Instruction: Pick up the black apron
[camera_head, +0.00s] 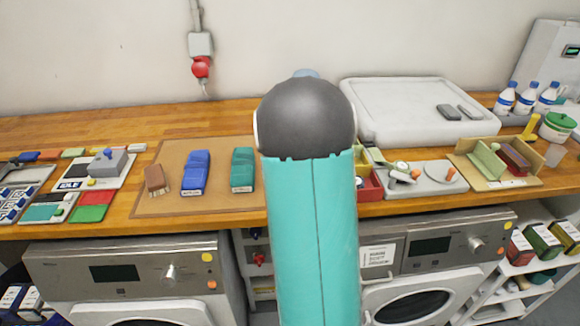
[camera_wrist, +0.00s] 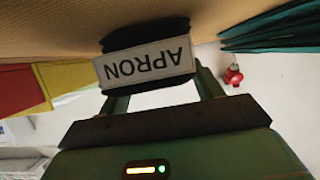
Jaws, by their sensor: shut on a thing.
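The black apron (camera_wrist: 147,36) is a small dark folded bundle with a white label reading APRON, upside down in the wrist view. My gripper (camera_wrist: 157,88) has its two fingers at either side of the label end and is shut on the apron. The apron is close to the tan mat surface; I cannot tell whether it touches it. In the head view my teal and dark arm hides the apron and gripper.
A blue folded garment (camera_head: 194,172) and a teal one (camera_head: 242,170) lie on the tan mat (camera_head: 222,207), left of my arm. A white tray (camera_head: 385,125) and cardboard box (camera_head: 515,182) are to the right. Washing machines (camera_head: 130,280) stand below the counter.

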